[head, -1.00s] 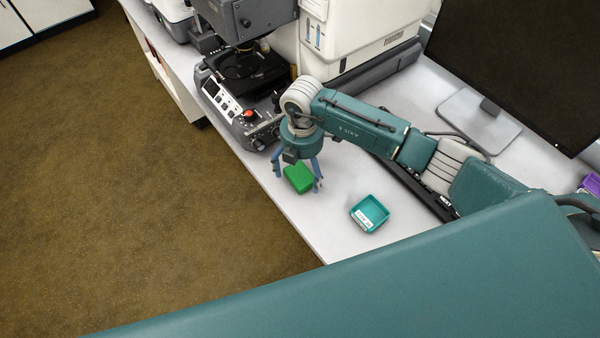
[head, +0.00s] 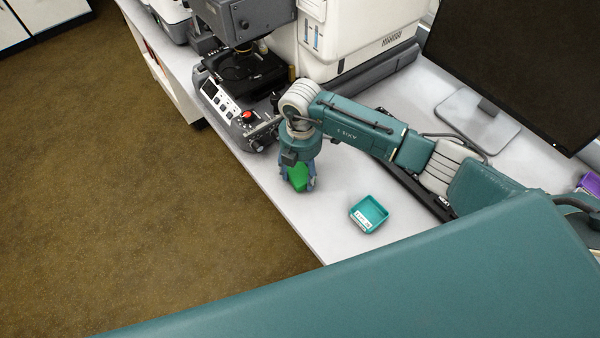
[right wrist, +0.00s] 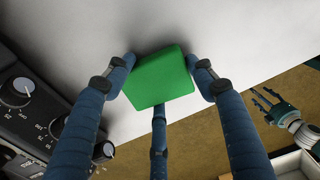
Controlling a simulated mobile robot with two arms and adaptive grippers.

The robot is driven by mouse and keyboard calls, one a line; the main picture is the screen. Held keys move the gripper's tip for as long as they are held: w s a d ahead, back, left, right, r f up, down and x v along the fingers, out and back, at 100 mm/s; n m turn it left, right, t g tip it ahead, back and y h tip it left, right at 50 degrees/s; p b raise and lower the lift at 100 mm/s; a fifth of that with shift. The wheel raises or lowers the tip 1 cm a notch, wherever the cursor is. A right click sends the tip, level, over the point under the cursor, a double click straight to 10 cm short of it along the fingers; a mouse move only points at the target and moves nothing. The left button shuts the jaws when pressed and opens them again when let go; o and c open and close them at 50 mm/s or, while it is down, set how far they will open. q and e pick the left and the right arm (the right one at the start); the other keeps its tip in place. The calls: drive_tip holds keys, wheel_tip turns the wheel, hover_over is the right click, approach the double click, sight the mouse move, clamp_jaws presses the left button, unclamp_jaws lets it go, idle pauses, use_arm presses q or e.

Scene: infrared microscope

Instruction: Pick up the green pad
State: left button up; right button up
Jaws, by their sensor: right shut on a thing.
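The green pad (head: 298,178) is a bright green block at the front part of the white bench, between the fingers of my right gripper (head: 298,184). In the right wrist view the pad (right wrist: 160,78) sits tilted between the blue fingers of the right gripper (right wrist: 160,84), which are closed on its sides. A further finger reaches below it. I cannot tell whether the pad is clear of the bench top. My left gripper is not in the head view; a teal hand (right wrist: 278,106) shows at the right of the right wrist view, its fingers spread apart.
A teal open tray (head: 369,213) with a white label stands on the bench to the right. The microscope (head: 240,75) and its control panel with a red button stand behind the gripper. A dark monitor (head: 510,60) is at the back right. The bench's front edge is close.

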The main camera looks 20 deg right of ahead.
sight(301, 173)
wheel_tip(301, 173, up, 20)
drive_tip(key=b, duration=0.2)
drive_tip(key=shift+b, duration=0.3)
drive_tip(key=shift+f, duration=0.15)
drive_tip(key=shift+c, duration=0.3)
